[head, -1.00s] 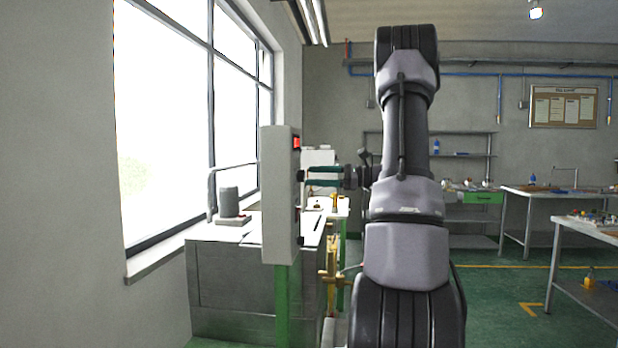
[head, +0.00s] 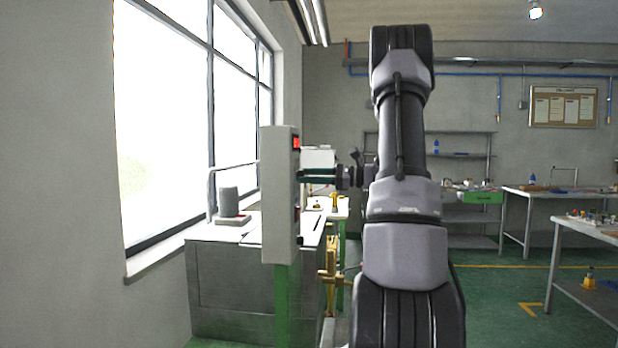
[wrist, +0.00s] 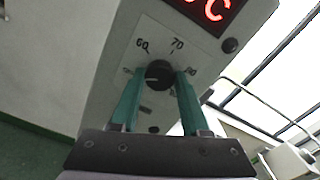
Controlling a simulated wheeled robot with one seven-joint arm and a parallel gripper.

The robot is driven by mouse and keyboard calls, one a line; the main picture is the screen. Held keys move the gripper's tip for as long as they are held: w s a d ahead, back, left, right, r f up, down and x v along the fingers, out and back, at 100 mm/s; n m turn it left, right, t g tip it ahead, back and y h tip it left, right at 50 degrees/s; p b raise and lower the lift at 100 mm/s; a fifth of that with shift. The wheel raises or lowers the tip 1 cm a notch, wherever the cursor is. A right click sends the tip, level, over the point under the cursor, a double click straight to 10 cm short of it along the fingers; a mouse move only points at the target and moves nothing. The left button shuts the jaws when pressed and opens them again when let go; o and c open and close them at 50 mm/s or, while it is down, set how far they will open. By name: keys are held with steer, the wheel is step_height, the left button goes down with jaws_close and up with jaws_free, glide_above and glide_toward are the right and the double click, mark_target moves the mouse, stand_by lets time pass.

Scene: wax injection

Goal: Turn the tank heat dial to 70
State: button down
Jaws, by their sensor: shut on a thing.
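The tank heat dial (wrist: 159,72) is a dark round knob on the grey control panel (wrist: 118,62) in the wrist view. The printed numbers 60, 70 and 80 run around it, with 70 (wrist: 177,43) above it and slightly right. My gripper (wrist: 160,80) has its two green fingers on either side of the dial, shut on it. I cannot clearly read the dial's pointer. In the head view my gripper (head: 316,178) reaches left to the panel's edge-on face, and the dial is hard to make out there.
A red lit display (wrist: 208,8) ending in "C" sits above the dial, only partly in view. A small dark button (wrist: 230,45) is right of it. The panel stands on a green post (head: 281,305) beside a metal tank (head: 228,285).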

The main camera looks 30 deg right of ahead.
steer(key=m, duration=0.5)
steer(key=shift+m, duration=0.4)
steer(key=m, duration=1.7)
steer(key=shift+d+f+m, duration=0.1)
steer(key=shift+m, duration=0.2)
steer(key=shift+c, duration=1.9)
jaws_free()
